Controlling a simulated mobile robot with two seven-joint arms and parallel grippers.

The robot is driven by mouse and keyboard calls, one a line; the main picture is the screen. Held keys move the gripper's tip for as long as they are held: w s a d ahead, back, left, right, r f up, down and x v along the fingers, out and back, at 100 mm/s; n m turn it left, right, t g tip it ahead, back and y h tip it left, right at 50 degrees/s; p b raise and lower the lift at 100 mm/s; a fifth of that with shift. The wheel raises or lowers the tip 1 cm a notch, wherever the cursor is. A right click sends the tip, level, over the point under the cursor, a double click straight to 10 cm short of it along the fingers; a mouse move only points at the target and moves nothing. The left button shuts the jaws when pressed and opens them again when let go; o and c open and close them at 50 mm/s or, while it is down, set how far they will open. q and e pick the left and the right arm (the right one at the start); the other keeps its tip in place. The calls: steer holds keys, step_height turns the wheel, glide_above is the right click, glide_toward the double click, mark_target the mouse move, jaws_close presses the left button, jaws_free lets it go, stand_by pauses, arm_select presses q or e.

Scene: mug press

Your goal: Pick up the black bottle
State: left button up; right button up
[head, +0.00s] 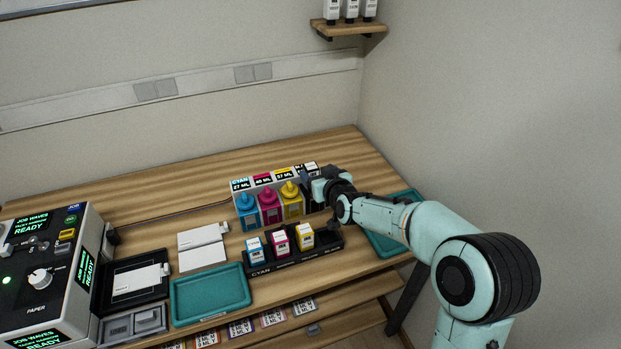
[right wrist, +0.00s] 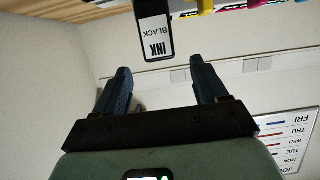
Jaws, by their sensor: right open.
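The black bottle (right wrist: 154,35) shows in the right wrist view, upside down in the picture, with a white label reading INK BLACK. It is just ahead of the gap between the fingers of my right gripper (right wrist: 160,78), apart from them. The gripper is open and empty. In the head view, my right gripper (head: 312,182) is at the right end of the colored bottle rack, and I cannot make out the black bottle there. My left gripper is not in view.
Larger cyan, magenta and yellow (head: 291,201) bottles stand in the rack. Smaller labelled bottles (head: 280,242) stand in a black tray in front. A teal tray (head: 211,294) and a printing machine (head: 45,270) are to the left. Another teal tray (head: 385,243) lies under my right arm.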

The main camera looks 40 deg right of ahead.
steer(key=x, duration=0.3)
steer(key=shift+w+d+f, duration=0.1)
steer(key=shift+w+f, duration=0.1)
steer(key=p+x, duration=0.1)
steer(key=x, duration=0.3)
steer(key=shift+w+f, duration=0.3)
steer(key=shift+f, duration=0.05)
steer(key=c, duration=1.3)
steer(key=shift+o, duration=0.2)
step_height(320, 180, up, 10)
steer(key=shift+p, duration=1)
step_height(320, 180, up, 9)
steer(key=p, duration=0.4)
glide_above(314, 170)
steer(key=w, duration=0.4)
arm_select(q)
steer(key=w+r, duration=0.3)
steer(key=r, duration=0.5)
arm_select(e)
steer(key=shift+s+d+r, duration=0.3)
steer(key=shift+d+r, duration=0.15)
steer(key=shift+r, duration=0.1)
